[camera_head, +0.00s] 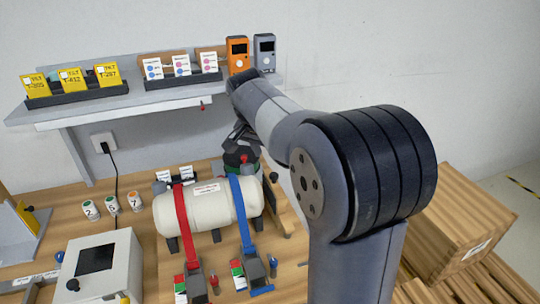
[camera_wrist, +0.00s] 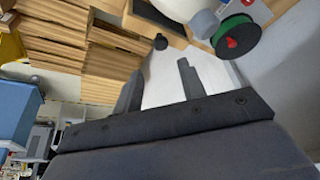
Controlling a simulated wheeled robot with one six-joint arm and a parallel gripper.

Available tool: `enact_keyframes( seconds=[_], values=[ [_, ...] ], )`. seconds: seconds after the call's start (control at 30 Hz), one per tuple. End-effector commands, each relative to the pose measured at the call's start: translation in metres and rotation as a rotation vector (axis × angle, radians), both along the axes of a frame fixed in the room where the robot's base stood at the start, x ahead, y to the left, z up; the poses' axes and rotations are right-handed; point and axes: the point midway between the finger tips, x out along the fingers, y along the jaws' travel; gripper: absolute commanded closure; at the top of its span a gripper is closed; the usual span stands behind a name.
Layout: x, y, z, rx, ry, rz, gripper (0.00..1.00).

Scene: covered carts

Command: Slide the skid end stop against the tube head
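The tube is a cream-white cylinder (camera_head: 208,210) lying on its side on the bench, under a red strap (camera_head: 184,225) and a blue strap (camera_head: 241,212). Its right head is partly hidden by a green and black round part (camera_head: 241,154) and my arm. In the wrist view, the tube (camera_wrist: 182,7) shows at the top edge. A wooden piece with a black knob (camera_wrist: 161,42) is beside it, probably the end stop; it also shows right of the tube (camera_head: 281,207). My gripper (camera_wrist: 160,80) is open and empty, apart from both. In the head view its fingers (camera_head: 240,136) are above the tube's right end.
A shelf (camera_head: 160,98) with yellow tags, cards and two handheld devices hangs behind the bench. A white box with a dark screen (camera_head: 100,262) and several small labelled cups stand left. Strap ratchets (camera_head: 252,264) are in front. Wooden crates (camera_head: 455,215) stand on the floor at right.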

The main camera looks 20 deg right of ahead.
Motion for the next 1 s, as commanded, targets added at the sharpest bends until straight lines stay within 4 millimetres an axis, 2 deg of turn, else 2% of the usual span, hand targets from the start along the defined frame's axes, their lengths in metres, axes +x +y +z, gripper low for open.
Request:
enact_keyframes(
  seconds=[0.03,0.17,0.3,0.43,0.5,0.67,0.77,1.0],
  values=[
    [-0.003,-0.003,-0.008,0.015,0.016,-0.002,0.66],
    [-0.016,-0.015,-0.039,0.123,0.088,0.009,0.76],
    [-0.037,-0.028,-0.080,0.331,0.161,0.045,0.88],
    [-0.051,-0.036,-0.106,0.539,0.159,0.088,0.98],
    [-0.056,-0.040,-0.115,0.650,0.127,0.113,1.00],
    [-0.062,-0.056,-0.126,0.882,-0.028,0.165,1.00],
    [-0.063,-0.073,-0.127,0.997,-0.183,0.195,1.00],
    [-0.067,-0.134,-0.112,1.109,-0.646,0.231,1.00]
  ],
)
